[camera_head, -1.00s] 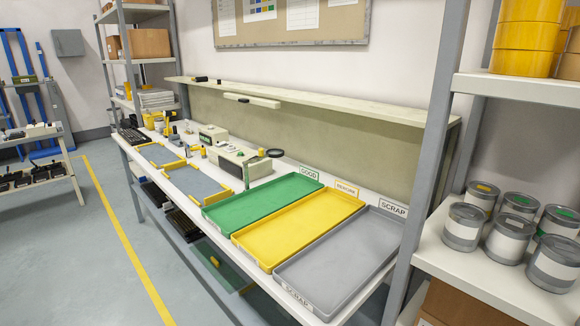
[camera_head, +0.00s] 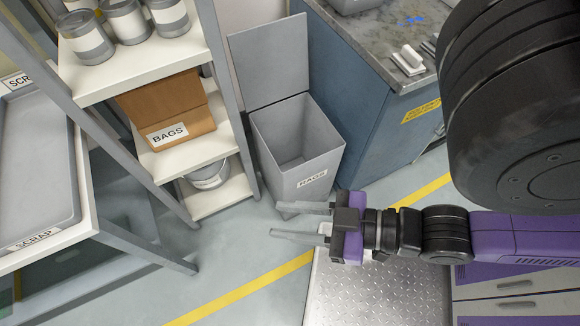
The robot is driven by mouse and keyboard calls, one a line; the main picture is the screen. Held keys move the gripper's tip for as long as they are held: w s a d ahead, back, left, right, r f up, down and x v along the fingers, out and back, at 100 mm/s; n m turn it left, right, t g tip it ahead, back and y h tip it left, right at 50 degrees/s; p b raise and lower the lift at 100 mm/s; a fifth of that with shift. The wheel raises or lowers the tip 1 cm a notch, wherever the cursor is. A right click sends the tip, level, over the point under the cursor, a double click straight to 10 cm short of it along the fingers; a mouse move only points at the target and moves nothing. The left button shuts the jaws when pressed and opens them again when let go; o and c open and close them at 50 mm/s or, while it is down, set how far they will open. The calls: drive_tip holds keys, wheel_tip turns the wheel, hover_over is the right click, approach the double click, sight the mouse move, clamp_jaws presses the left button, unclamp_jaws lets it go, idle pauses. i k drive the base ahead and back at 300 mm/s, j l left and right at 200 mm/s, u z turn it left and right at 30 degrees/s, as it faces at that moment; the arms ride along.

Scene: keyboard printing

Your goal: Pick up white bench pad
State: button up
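A small white block-like object (camera_head: 408,59), which may be the white bench pad, lies on the grey top of the blue cabinet at the upper right. It is too small to make out clearly. My gripper (camera_head: 276,221) points left, with its two grey fingers apart and nothing between them. It is over the floor in front of the grey rag bin, well below and left of the white object in the picture.
The open grey bin (camera_head: 300,150) labelled RAGS stands between a shelf rack (camera_head: 190,148) and the blue cabinet (camera_head: 350,105). A grey SCRAP tray (camera_head: 40,170) is at the left. A metal tread plate (camera_head: 375,290) lies below my arm. Floor is clear along the yellow line.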

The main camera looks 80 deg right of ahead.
sight(408, 60)
drive_tip(key=z, duration=0.45)
drive_tip(key=j+z, duration=0.1)
drive_tip(key=z, duration=0.8)
drive_tip(key=k+z, duration=0.1)
drive_tip(key=z, duration=0.75)
drive_tip(key=k+j, duration=0.05)
